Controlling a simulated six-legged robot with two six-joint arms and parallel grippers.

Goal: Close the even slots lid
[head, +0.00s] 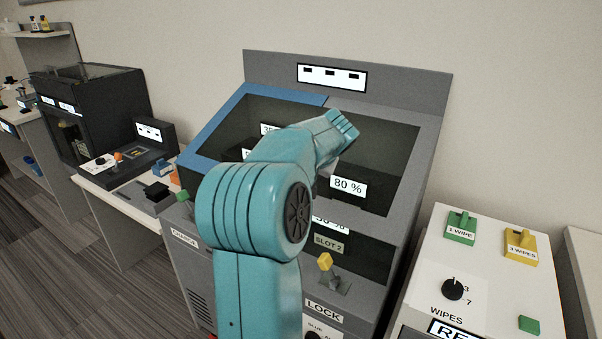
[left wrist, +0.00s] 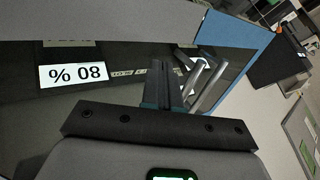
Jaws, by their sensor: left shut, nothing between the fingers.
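A grey charging cabinet (head: 345,65) has two dark panels side by side. The left one has a blue frame (head: 205,125), the right one a grey frame (head: 425,135); no readable label says which is the even slots lid. A label "80 %" (head: 348,187) shows behind the right panel, also upside down in the left wrist view (left wrist: 74,75). A "SLOT 2" label (head: 328,243) is below. My left arm crosses in front, hiding part of both panels. My left gripper (left wrist: 166,85) is shut and empty, beside metal bars (left wrist: 204,82) near the blue frame. My right gripper is out of view.
A white wipes station (head: 475,265) with green and yellow switches stands at the right. A dark machine (head: 95,115) on a bench is at the left. Striped floor shows at the lower left.

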